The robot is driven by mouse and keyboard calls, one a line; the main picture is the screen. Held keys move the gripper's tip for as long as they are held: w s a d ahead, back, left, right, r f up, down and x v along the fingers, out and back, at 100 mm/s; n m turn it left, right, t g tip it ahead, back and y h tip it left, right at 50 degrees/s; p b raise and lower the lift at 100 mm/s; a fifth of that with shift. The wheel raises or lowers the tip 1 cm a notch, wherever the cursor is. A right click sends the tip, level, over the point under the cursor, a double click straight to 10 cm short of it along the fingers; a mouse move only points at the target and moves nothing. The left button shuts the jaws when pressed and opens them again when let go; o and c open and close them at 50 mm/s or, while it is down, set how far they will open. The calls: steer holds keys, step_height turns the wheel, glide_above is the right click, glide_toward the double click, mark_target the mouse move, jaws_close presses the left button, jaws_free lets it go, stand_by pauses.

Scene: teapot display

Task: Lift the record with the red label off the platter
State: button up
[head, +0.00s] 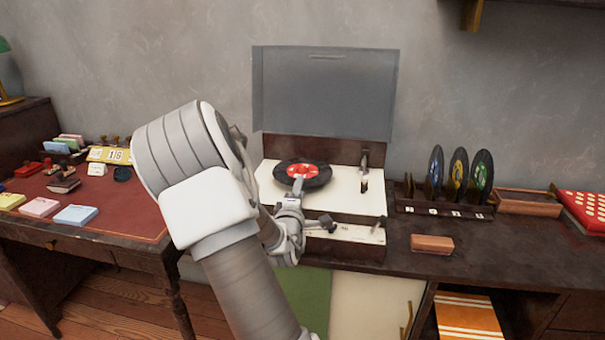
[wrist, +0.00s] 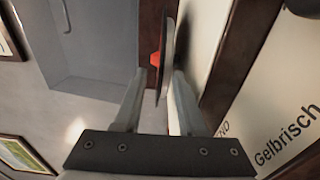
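The black record with the red label (head: 302,171) lies over the platter of the white record player (head: 345,202), under the raised grey lid. In the head view my gripper (head: 298,184) reaches its near edge from the front. In the wrist view the record (wrist: 167,62) shows edge-on, its red label on the left side. My gripper (wrist: 158,88) has its two fingers apart, one on each side of the record's rim. A gap shows between the left finger and the record. The right finger is close to it; contact cannot be told. The platter is mostly hidden under the record.
The tonearm (head: 364,172) stands right of the record. A rack (head: 445,208) with several upright records is further right, behind a small brown box (head: 432,244). The open lid (head: 325,92) rises behind. A desk (head: 110,217) with cards stands left.

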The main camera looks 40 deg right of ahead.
steer(key=shift+c, duration=0.2)
jaws_close()
stand_by(1.1)
